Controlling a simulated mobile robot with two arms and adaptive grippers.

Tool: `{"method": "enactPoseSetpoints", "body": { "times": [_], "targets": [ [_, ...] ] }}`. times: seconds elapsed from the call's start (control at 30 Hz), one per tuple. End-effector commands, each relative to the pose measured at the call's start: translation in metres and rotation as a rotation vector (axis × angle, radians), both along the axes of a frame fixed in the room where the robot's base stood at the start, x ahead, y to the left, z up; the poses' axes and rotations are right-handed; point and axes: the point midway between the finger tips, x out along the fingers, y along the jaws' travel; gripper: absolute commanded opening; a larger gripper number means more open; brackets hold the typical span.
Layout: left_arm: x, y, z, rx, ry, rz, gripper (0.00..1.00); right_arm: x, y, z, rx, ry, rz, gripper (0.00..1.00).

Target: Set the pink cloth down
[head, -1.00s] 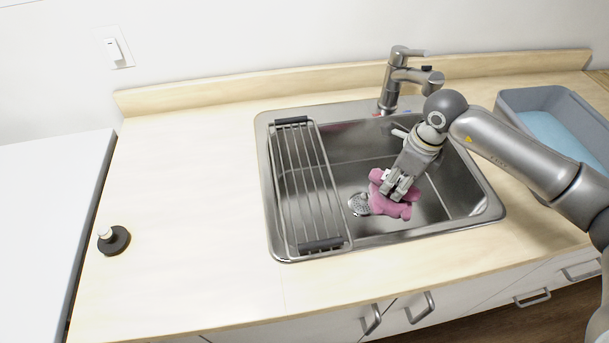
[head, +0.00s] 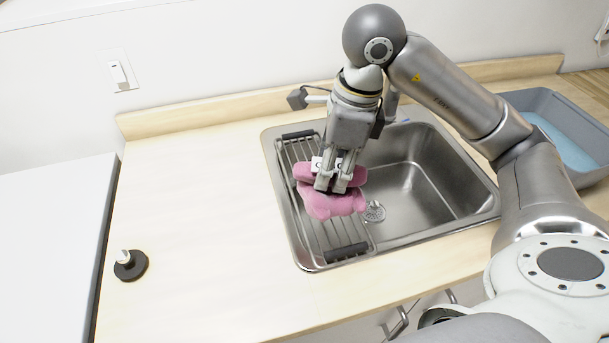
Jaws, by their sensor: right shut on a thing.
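The pink cloth (head: 330,204) is bunched and hangs in my right gripper (head: 336,186). The gripper points down and is shut on the cloth, with folds showing on both sides of the fingers. In the view the cloth overlaps the metal drying rack (head: 345,236) at the left side of the sink and the sink's left part. It looks raised above the rack; whether its underside touches anything is hidden. My left gripper is out of view.
The steel sink (head: 440,190) is empty on the right, with its drain (head: 374,211) showing. A grey tub (head: 545,106) with a blue inside stands at the right. A black round-based fixture (head: 131,265) is on the left counter. The wooden counter (head: 210,220) between is clear.

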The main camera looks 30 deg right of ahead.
Motion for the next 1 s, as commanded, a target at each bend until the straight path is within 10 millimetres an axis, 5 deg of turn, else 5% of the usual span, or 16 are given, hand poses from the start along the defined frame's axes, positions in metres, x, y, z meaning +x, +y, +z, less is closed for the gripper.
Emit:
{"method": "enactPoseSetpoints", "body": {
  "times": [0.3, 0.5, 1.0],
  "targets": [
    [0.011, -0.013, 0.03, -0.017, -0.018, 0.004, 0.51, 0.071, -0.03, -0.033, 0.002, 0.007, -0.005, 0.09],
    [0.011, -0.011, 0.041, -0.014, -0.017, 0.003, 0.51, 0.097, -0.041, -0.07, 0.002, 0.004, -0.002, 0.09],
    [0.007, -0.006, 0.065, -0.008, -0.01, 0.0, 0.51, 0.111, -0.047, -0.117, 0.001, 0.003, 0.0, 0.09]
  ]
}}
